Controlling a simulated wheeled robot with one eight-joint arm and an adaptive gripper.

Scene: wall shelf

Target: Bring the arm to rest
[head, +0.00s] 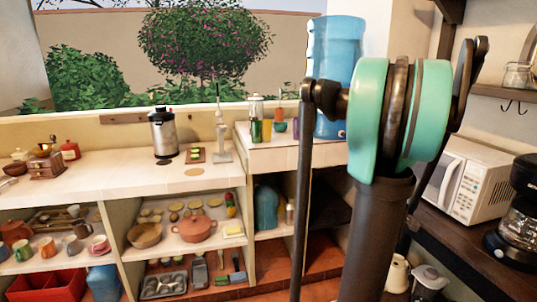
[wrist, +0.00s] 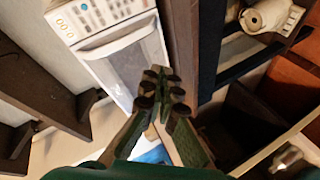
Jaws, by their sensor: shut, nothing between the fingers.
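My gripper (wrist: 161,88) shows in the wrist view, its dark fingers close together at the tips with nothing held between them. The fingers point toward the white microwave (wrist: 125,55), and I cannot tell how far apart the two are. In the head view my arm (head: 385,200) stands up large in the foreground with teal joint covers. I cannot make out the fingers there.
In the head view the white microwave (head: 467,180) and a black coffee maker (head: 515,215) stand on the right counter. A blue water bottle (head: 335,70) stands behind my arm. Shelves (head: 110,180) with pots and cups fill the left. A wall shelf (head: 500,93) is at upper right.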

